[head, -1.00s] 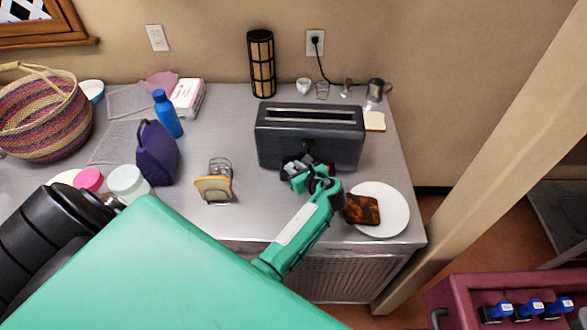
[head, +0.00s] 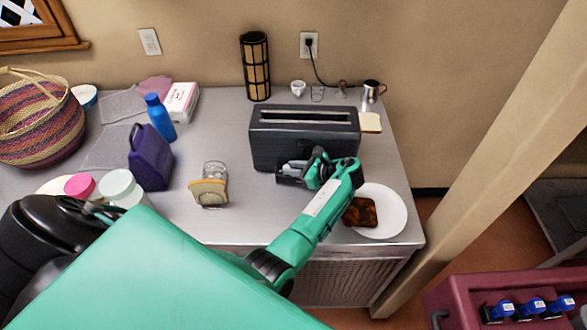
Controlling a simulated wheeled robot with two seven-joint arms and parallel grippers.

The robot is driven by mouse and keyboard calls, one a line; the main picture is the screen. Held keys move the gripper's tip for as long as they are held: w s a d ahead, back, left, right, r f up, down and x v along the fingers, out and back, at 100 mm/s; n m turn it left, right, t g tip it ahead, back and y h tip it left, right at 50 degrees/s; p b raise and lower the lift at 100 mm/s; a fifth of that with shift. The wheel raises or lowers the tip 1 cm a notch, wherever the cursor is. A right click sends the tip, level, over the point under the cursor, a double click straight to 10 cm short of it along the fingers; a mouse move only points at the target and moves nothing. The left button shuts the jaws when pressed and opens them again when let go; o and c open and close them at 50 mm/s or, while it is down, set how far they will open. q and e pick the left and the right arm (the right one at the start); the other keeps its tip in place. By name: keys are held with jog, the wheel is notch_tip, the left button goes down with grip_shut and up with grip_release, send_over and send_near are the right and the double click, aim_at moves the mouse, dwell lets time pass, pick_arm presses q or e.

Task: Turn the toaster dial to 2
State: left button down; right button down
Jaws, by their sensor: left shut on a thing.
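The black toaster (head: 304,121) stands on the counter with its long slot on top and its front face towards me. My left gripper (head: 288,172) is at the lower middle of the toaster's front face. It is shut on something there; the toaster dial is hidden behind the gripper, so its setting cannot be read. My right gripper is not in view.
A white plate (head: 390,219) with a dark slice of toast (head: 360,212) lies right of my left arm. A slice of bread (head: 370,122) lies right of the toaster. Counter between the holder and toaster is clear.

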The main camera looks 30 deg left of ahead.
pick_arm(q)
jog(key=c, duration=1.3)
grip_release()
jog(key=shift+s+r, duration=0.1)
jog(key=shift+t, duration=0.3)
